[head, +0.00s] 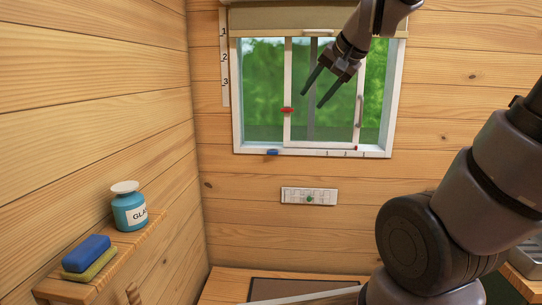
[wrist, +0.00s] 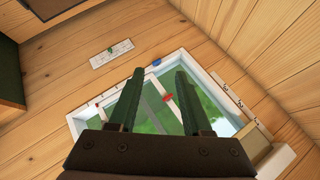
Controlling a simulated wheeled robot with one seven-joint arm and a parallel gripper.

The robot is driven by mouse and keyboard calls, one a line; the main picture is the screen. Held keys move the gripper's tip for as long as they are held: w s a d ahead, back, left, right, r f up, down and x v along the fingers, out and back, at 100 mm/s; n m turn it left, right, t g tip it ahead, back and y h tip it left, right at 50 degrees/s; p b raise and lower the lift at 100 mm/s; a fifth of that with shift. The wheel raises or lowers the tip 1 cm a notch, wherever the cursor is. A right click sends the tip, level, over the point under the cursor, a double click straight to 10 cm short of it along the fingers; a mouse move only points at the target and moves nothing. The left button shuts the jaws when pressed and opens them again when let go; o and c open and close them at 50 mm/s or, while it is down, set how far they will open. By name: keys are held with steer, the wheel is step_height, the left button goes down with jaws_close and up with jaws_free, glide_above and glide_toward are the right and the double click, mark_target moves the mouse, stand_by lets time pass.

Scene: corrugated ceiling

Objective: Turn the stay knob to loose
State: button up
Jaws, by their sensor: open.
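No knob carries a readable label naming it the stay knob. A red knob (head: 287,110) sits on the window's sash edge; it also shows in the wrist view (wrist: 168,98). A blue knob (head: 272,152) is on the bottom window frame, also in the wrist view (wrist: 156,63). A green knob (head: 309,198) sits on a white slotted plate (head: 290,195) on the wall below; it is at the wrist view's upper left (wrist: 110,49). My gripper (head: 311,101) is open and empty in front of the window, pointing down-left, apparently touching nothing.
The window (head: 237,125) has a roller blind (head: 270,20) above and a numbered strip (head: 225,60) at left. A shelf (head: 125,248) on the left wall holds a labelled blue bottle (head: 130,212) and a blue-and-yellow sponge (head: 86,254). The wall around the white plate is clear.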

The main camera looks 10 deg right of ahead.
steer(key=w+a+f+m+t+h, duration=0.1)
steer(key=w+a+f+m, duration=0.2)
steer(key=w, duration=0.7)
steer(key=w+f+m+t+h, duration=0.1)
steer(key=w+f+m+h, duration=0.2)
steer(key=w, duration=0.6)
steer(key=w+a+f+m+t, duration=0.25)
steer(key=w+m, duration=0.25)
steer(key=w, duration=0.5)
steer(key=m+h, duration=0.5)
glide_toward(272, 153)
step_height(272, 153, up, 5)
steer(key=a+f+m+t+h, duration=0.1)
steer(key=a+f+m+h, duration=0.3)
steer(key=f, duration=0.5)
steer(key=shift+n+t+h, duration=0.25)
steer(key=shift+n+h, duration=0.25)
steer(key=shift+n, duration=0.2)
steer(key=x, duration=1)
steer(key=shift+d+r, duration=0.25)
steer(key=shift+d, duration=0.35)
steer(key=shift+c, duration=0.3)
jaws_close()
